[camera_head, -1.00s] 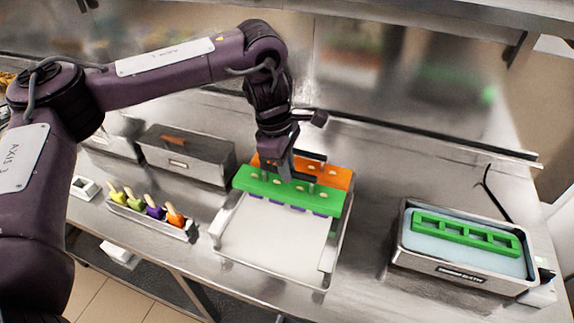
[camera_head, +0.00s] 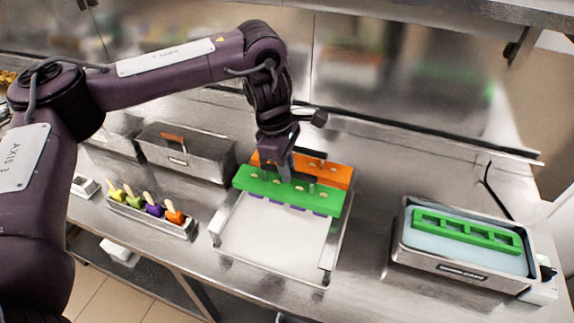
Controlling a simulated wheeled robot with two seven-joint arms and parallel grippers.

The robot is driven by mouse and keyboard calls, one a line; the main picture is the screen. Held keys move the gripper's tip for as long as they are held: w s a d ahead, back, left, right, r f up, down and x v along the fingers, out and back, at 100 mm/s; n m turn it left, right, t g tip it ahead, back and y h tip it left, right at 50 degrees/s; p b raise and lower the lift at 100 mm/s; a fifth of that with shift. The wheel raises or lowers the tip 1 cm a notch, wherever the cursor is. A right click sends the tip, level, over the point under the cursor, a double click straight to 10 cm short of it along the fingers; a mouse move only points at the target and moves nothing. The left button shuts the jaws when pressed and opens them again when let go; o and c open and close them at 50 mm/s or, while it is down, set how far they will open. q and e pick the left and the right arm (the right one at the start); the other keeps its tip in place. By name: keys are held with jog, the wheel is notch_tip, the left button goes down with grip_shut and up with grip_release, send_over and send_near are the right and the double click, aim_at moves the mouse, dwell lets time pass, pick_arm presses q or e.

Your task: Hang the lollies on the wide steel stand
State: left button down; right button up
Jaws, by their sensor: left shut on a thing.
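A green holder bar (camera_head: 327,203) with stick ends on top and purple lollies (camera_head: 318,212) hanging below spans the back part of the wide steel stand (camera_head: 345,245), which has a white bed. An orange holder bar (camera_head: 338,172) is just behind it. My left gripper (camera_head: 291,179) reaches down from above, shut on the green holder bar near its middle; its fingertips are partly hidden. Whether the green bar rests fully on the stand cannot be told. My right gripper is not in view.
Left of the stand, a small steel tray (camera_head: 155,224) holds several coloured lollies with sticks up. A steel box (camera_head: 185,153) stands behind it. At right, a steel bath (camera_head: 440,266) holds blue liquid and a green frame (camera_head: 466,232). The counter between stand and bath is clear.

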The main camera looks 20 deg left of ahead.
pick_arm(q)
jog(key=shift+f+b, duration=0.5)
jog(key=shift+f, duration=0.4)
dwell(0.7)
jog(key=c, duration=1.3)
grip_release()
jog(key=shift+c, duration=0.2)
jog(key=r, duration=0.2)
jog(key=a+r, duration=0.1)
jog(key=r, duration=0.4)
jog(key=shift+a+r, duration=0.3)
jog(key=shift+r, duration=0.05)
jog(key=shift+f, duration=0.1)
